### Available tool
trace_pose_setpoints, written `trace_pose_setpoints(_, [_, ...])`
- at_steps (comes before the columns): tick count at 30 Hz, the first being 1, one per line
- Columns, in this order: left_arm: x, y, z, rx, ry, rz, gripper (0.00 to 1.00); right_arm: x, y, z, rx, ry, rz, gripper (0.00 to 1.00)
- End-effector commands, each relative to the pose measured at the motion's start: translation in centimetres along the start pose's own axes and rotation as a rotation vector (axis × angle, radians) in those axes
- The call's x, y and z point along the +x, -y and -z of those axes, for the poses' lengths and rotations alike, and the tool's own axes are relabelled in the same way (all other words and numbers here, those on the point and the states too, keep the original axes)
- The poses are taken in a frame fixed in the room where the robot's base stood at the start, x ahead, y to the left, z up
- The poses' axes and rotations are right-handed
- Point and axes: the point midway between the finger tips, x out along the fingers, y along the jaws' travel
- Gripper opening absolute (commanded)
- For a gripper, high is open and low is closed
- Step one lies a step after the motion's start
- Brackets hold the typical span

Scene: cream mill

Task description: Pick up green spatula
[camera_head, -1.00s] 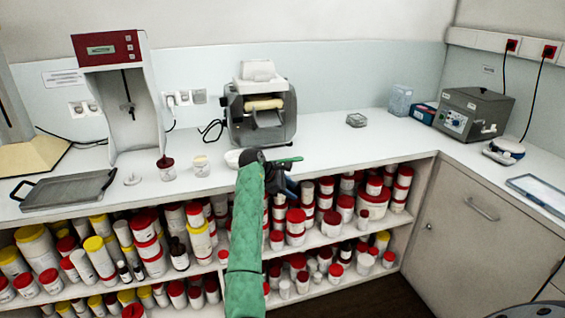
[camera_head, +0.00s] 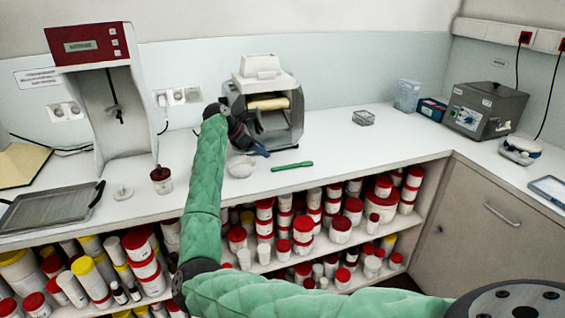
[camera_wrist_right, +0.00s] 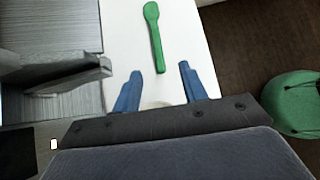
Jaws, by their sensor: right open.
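The green spatula (camera_head: 292,166) lies flat on the white counter near its front edge, in front of the mill. It also shows in the right wrist view (camera_wrist_right: 155,38), beyond my fingertips. My right gripper (camera_head: 257,148) is left of the spatula and in front of the mill, apart from it. In the right wrist view my right gripper's blue fingers (camera_wrist_right: 160,84) are spread with nothing held between them. My left gripper is not in view.
The grey mill (camera_head: 265,112) stands just behind the gripper. A white bowl (camera_head: 240,167) sits below and left of it. A red-lidded jar (camera_head: 161,180) stands further left. The counter right of the spatula (camera_head: 350,145) is clear. Shelves with several jars lie below.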

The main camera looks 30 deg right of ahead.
Motion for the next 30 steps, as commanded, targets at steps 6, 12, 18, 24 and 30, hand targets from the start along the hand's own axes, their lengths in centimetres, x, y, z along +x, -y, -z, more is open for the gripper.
trace_pose_setpoints(6, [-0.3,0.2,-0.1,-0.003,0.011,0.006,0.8,1.3,0.0,-0.1,-0.005,0.0,0.003,0.43])
trace_pose_setpoints(12, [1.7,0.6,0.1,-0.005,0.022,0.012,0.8,4.3,0.0,-0.1,-0.004,0.0,0.001,0.43])
trace_pose_setpoints(18, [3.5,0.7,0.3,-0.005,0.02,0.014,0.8,6.1,0.0,0.0,-0.004,0.0,0.0,0.43])
trace_pose_setpoints(24, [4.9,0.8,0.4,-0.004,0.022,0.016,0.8,7.6,0.0,-0.1,-0.004,0.0,0.003,0.43])
trace_pose_setpoints(30, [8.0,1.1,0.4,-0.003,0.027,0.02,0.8,10.3,0.0,-0.1,-0.004,0.0,0.002,0.43])
